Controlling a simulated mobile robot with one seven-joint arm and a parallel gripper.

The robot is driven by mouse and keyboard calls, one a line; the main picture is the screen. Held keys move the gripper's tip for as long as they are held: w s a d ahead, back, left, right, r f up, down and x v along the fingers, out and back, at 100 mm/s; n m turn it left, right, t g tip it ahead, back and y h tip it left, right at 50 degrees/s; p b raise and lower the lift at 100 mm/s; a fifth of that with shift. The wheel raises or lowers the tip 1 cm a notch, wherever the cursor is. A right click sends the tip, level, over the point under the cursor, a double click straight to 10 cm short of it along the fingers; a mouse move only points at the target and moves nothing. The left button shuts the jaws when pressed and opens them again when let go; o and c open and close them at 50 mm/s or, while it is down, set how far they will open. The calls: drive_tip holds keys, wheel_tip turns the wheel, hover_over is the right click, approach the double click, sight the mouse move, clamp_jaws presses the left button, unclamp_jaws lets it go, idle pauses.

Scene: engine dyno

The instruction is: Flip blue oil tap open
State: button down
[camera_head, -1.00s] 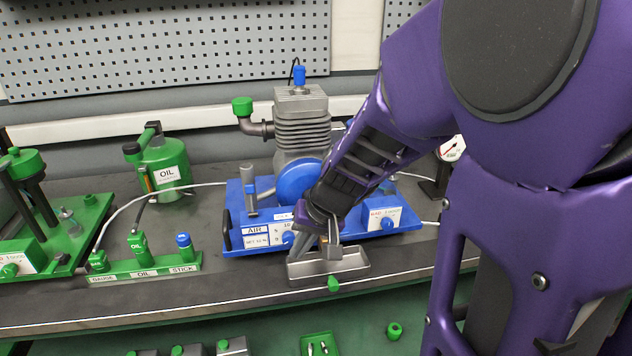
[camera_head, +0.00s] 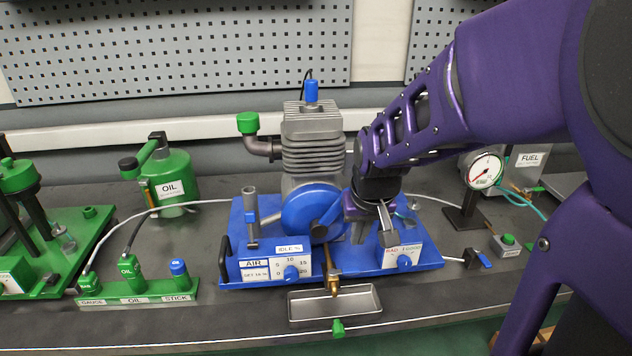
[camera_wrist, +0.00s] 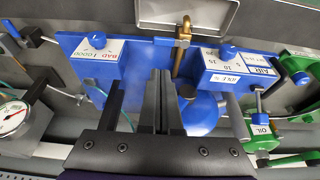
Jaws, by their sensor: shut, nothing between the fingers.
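A brass drain pipe (camera_head: 333,275) comes off the front of the blue engine stand and ends over a grey metal tray (camera_head: 318,305). In the wrist view the pipe (camera_wrist: 186,32) carries a small blue part, likely the tap; whether it is open is too small to tell. A separate small blue lever (camera_head: 485,259) sits on a black block at the right.
The blue engine stand (camera_head: 238,262) holds the grey engine (camera_head: 312,140), a blue wheel (camera_head: 305,212) and the AIR box (camera_head: 268,268). A green oil block (camera_head: 140,296) stands left, a gauge (camera_head: 484,170) right. Bare bench lies right of the tray.

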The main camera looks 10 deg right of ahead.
sight(344, 271)
drive_tip(key=b+x, duration=0.1)
drive_tip(key=x, duration=0.9)
drive_tip(key=shift+b, duration=0.35)
